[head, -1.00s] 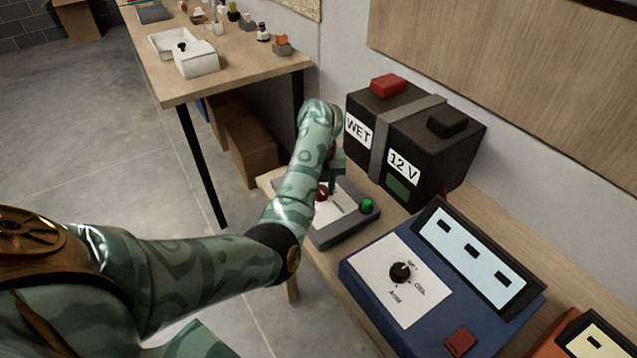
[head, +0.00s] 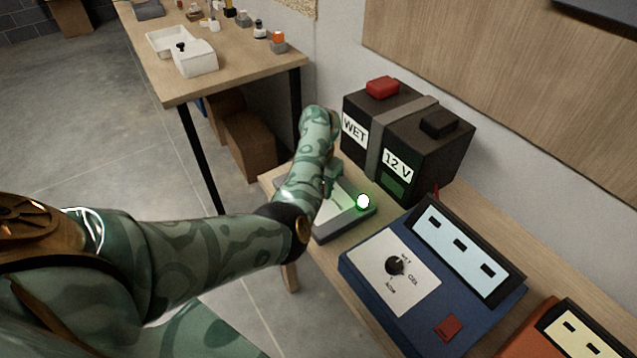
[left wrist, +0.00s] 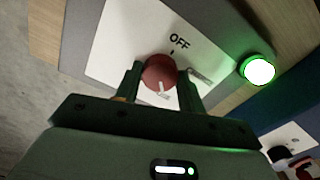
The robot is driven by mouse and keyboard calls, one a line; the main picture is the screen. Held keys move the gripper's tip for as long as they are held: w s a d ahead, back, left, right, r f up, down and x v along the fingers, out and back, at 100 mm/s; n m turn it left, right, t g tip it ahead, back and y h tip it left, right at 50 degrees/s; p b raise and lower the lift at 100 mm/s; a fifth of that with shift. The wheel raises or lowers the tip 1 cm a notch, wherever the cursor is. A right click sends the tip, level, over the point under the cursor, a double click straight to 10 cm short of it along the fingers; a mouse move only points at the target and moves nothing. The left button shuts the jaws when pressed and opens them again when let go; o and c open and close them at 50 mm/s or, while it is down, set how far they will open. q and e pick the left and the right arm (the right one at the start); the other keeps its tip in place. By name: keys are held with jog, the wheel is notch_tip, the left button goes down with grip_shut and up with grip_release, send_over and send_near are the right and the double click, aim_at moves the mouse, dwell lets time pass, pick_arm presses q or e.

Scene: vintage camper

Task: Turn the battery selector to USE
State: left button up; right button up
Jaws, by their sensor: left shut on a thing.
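The battery selector (head: 335,226) is a grey box with a white plate on the bench, in front of the black battery. Its red knob (left wrist: 159,72) shows in the left wrist view between the two fingers of my left gripper (left wrist: 160,84), which is shut on it. The knob's white mark points down in that view, away from the OFF label (left wrist: 179,42). The USE label is not visible. The green lamp (head: 363,201) glows brightly and also shows in the left wrist view (left wrist: 258,70). In the head view my left gripper (head: 331,188) hides the knob. My right gripper is not in view.
The black battery (head: 408,141) stands behind the selector, against the wall side. A blue tester (head: 425,285) with a dial sits to the right, and an orange device (head: 560,335) beyond it. A second table (head: 225,70) with small items stands at the back left.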

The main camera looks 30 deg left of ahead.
pick_arm(q)
jog(key=shift+m, duration=0.3)
jog(key=o, duration=1)
jog(key=shift+c, duration=0.2)
notch_tip(320, 180, up, 16)
jog(key=p, duration=0.7)
jog(key=shift+r, duration=0.1)
